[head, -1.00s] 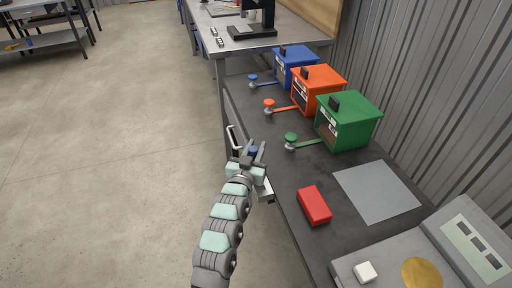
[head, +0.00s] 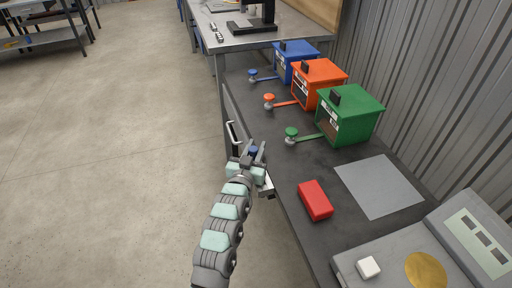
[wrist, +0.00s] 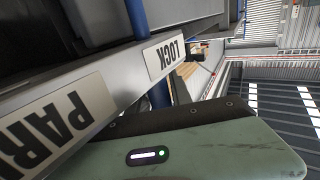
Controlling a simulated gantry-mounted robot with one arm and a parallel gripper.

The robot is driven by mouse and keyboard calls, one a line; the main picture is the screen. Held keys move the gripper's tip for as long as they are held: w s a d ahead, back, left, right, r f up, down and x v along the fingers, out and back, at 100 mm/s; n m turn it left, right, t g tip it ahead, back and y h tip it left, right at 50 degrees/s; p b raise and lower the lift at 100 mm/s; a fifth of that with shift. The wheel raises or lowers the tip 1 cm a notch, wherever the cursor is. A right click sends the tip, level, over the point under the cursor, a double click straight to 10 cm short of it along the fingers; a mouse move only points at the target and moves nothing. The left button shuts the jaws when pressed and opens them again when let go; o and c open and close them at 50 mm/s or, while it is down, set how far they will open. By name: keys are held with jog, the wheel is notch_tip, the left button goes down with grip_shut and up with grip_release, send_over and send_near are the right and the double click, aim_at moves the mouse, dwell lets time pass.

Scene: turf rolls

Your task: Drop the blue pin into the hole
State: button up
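The blue pin (head: 253,150) shows as a small blue top between the fingers of my gripper (head: 254,153), at the left edge of the dark bench. In the wrist view the blue pin (wrist: 138,15) shows above a metal strip, and a blue length shows again below it. The strip (wrist: 120,88) carries a LOCK label (wrist: 165,57) and a PARK label (wrist: 62,125), both upside down. The pin is at the LOCK end. I cannot make out the hole. One pale green part of my gripper fills the bottom; whether the fingers press the pin is not clear.
On the bench stand a blue box (head: 297,62), an orange box (head: 319,83) and a green box (head: 350,115), each with a knobbed lever. A red block (head: 315,200) and grey sheet (head: 379,186) lie nearer. The floor (head: 110,170) left of the bench is clear.

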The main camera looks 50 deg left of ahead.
jog(key=o, duration=0.5)
jog(key=shift+r, duration=0.1)
jog(key=p+v, duration=0.4)
jog(key=v, duration=0.6)
jog(key=shift+s+d, duration=0.2)
jog(key=shift+s, duration=0.15)
